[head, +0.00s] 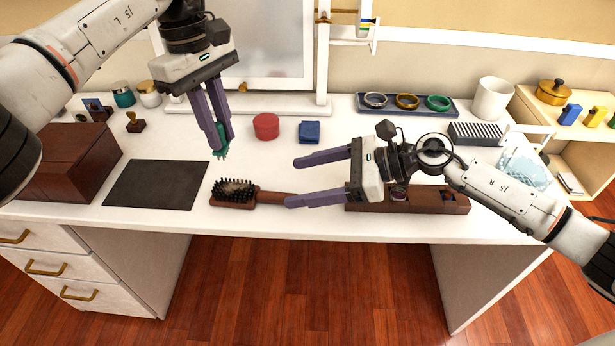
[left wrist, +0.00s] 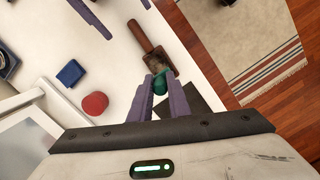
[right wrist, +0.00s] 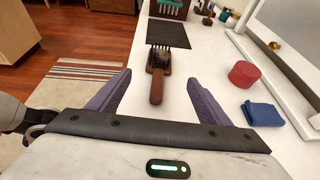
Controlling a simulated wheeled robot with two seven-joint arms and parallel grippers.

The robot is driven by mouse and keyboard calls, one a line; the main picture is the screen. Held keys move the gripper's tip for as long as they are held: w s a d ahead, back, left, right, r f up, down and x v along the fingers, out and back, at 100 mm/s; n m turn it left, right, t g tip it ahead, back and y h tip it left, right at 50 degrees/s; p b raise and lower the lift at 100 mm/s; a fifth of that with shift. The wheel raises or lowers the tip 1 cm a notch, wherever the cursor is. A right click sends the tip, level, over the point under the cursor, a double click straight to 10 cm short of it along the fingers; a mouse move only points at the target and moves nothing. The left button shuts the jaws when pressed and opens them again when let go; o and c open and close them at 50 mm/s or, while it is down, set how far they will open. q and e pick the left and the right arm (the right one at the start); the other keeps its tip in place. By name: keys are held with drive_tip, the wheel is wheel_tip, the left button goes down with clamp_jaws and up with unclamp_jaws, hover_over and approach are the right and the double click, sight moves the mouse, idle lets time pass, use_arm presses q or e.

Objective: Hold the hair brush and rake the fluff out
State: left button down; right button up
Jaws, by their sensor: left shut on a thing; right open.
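The hair brush (head: 268,196) lies on the white table, its dark bristles (head: 232,187) up at the left and its brown handle pointing right. It also shows in the left wrist view (left wrist: 140,34) and the right wrist view (right wrist: 156,88). My left gripper (head: 221,148) is shut on a small teal rake (head: 222,153), held above the table behind the brush head, tines downward; it shows in the left wrist view (left wrist: 160,82). My right gripper (head: 290,182) is open and empty at the handle end, its fingers apart.
A dark mat (head: 155,185) lies left of the brush, with a brown box (head: 65,160) beyond. A red tin (head: 266,126) and blue folded cloth (head: 309,131) stand behind. A wooden tray (head: 425,203) lies under my right arm. The table's front edge is close to the brush.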

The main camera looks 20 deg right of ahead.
sight(254, 190)
drive_tip(key=x, duration=1.1)
drive_tip(key=shift+w+a, duration=0.15)
drive_tip(key=shift+a, duration=0.1)
drive_tip(key=c, duration=1.2)
